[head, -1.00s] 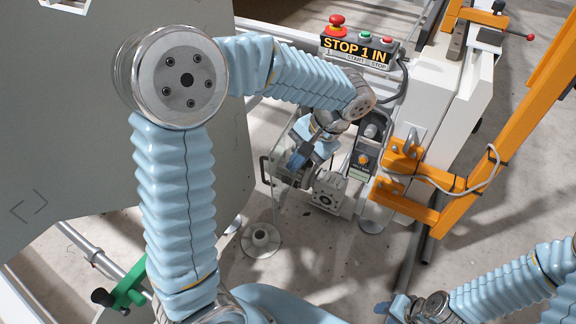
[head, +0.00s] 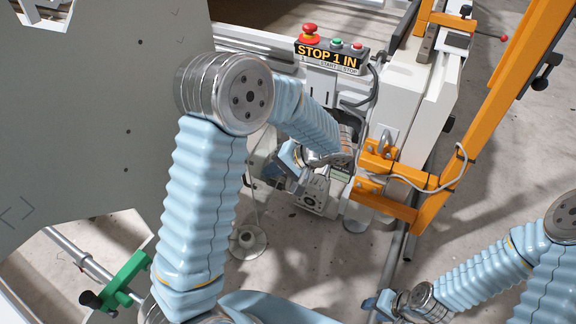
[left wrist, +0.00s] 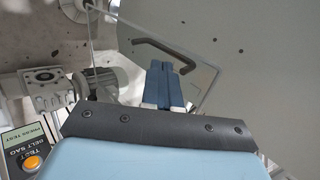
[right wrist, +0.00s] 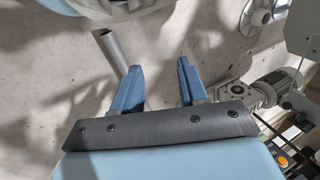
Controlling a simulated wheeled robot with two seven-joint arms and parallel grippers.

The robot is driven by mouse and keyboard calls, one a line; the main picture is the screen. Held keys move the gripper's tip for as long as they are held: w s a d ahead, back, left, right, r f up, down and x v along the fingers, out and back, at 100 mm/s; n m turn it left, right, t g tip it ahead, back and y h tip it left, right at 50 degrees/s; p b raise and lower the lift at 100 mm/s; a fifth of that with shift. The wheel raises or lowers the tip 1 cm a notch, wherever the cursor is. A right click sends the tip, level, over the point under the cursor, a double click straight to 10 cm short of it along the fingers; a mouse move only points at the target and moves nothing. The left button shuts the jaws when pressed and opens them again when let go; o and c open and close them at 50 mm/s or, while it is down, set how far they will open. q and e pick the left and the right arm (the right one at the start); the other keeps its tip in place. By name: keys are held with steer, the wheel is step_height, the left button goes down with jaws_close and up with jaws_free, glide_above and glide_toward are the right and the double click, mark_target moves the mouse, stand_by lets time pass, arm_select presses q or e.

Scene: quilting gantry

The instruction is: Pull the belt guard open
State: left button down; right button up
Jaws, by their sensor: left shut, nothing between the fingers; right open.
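The belt guard (left wrist: 205,82) is a clear panel with a dark bar handle (left wrist: 165,50) in the left wrist view. In the head view the guard (head: 257,185) is faint, left of the grey motor, and partly hidden by my arm. My left gripper (left wrist: 168,70) is shut and empty. Its blue fingertips appear close to the handle in the left wrist view; I cannot tell whether they touch it. My left gripper also shows in the head view (head: 274,170). My right gripper (right wrist: 158,76) is open and empty above the floor, far from the guard; it also shows in the head view (head: 377,304).
A control box (head: 332,55) reading STOP 1 IN stands behind my left arm. An orange frame (head: 405,195) with a cable is to the right of the motor (head: 316,190). A large grey panel (head: 80,120) fills the left.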

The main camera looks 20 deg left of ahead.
arm_select(q)
steer(key=shift+s+a, duration=0.15)
steer(key=shift+a, duration=1.05)
arm_select(e)
steer(key=shift+a+r, duration=0.1)
steer(key=shift+r, duration=0.15)
arm_select(q)
steer(key=shift+a, duration=0.15)
steer(key=a+m+t+b, duration=0.3)
steer(key=a+m+b, duration=0.1)
steer(key=a, duration=0.3)
steer(key=shift+s+a+b, duration=0.2)
steer(key=shift+a+b, duration=0.1)
steer(key=shift+b, duration=0.5)
arm_select(e)
step_height(320, 180, down, 6)
steer(key=d, duration=0.2)
steer(key=shift+w+r, duration=0.15)
steer(key=shift+w, duration=0.2)
arm_select(q)
steer(key=shift+d, duration=0.1)
